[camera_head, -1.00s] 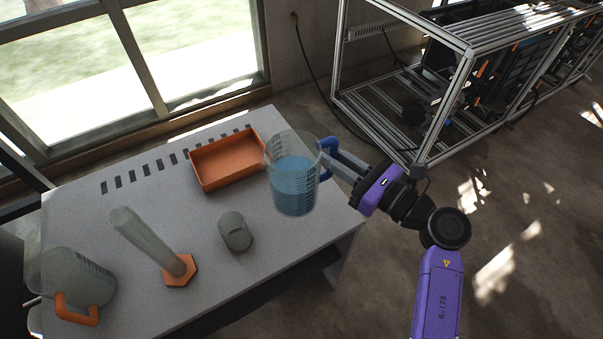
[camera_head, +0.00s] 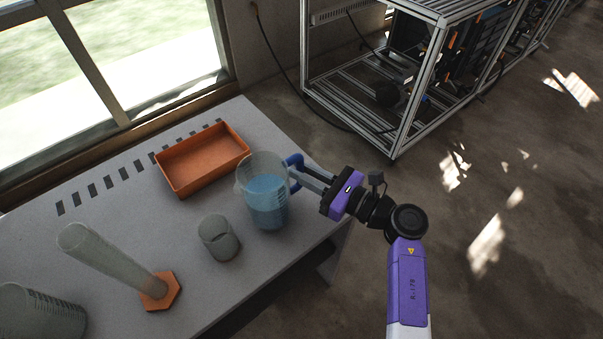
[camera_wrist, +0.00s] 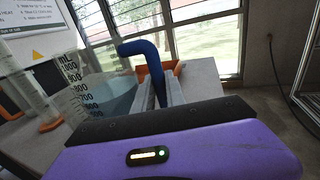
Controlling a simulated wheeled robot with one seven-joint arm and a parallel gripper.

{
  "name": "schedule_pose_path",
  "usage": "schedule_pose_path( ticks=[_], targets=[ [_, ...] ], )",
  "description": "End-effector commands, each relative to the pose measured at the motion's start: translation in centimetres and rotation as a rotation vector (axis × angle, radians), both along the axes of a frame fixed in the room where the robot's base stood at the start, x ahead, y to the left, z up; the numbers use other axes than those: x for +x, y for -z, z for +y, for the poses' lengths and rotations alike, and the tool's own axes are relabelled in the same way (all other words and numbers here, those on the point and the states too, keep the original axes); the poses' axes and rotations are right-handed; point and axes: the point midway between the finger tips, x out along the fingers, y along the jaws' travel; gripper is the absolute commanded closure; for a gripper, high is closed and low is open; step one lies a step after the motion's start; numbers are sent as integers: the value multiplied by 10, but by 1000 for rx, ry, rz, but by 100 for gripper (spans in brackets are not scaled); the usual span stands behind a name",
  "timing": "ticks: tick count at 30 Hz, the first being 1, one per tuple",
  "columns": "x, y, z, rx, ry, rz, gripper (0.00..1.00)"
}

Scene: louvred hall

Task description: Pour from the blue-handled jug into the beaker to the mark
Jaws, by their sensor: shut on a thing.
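The blue-handled jug (camera_head: 265,205) is clear, holds blue liquid and stands about upright near the table's right edge. My gripper (camera_head: 303,175) is shut on its blue handle (camera_head: 293,162) from the right. The wrist view shows the handle (camera_wrist: 149,55) at the fingers, with the jug's printed scale (camera_wrist: 75,85) to the left. I cannot tell whether the jug's base touches the table. The beaker (camera_head: 218,240) is small, grey and clear, and stands upright on the table just left of and nearer than the jug. Its mark and contents are too unclear to tell.
An orange tray (camera_head: 180,184) lies behind the beaker on the grey table (camera_head: 190,290). A tall clear cylinder (camera_head: 110,258) with an orange base stands left of the beaker. Another clear vessel (camera_head: 38,315) is cut off at lower left. A metal frame (camera_head: 408,110) stands behind, right.

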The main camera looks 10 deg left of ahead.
Motion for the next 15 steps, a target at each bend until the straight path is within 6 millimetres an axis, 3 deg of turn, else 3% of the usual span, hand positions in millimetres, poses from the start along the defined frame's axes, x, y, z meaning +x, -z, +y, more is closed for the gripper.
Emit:
schedule_pose_path(
  ticks=[15],
  targets=[
    [-1,-51,3,-237,0,-290,100]
  ],
)
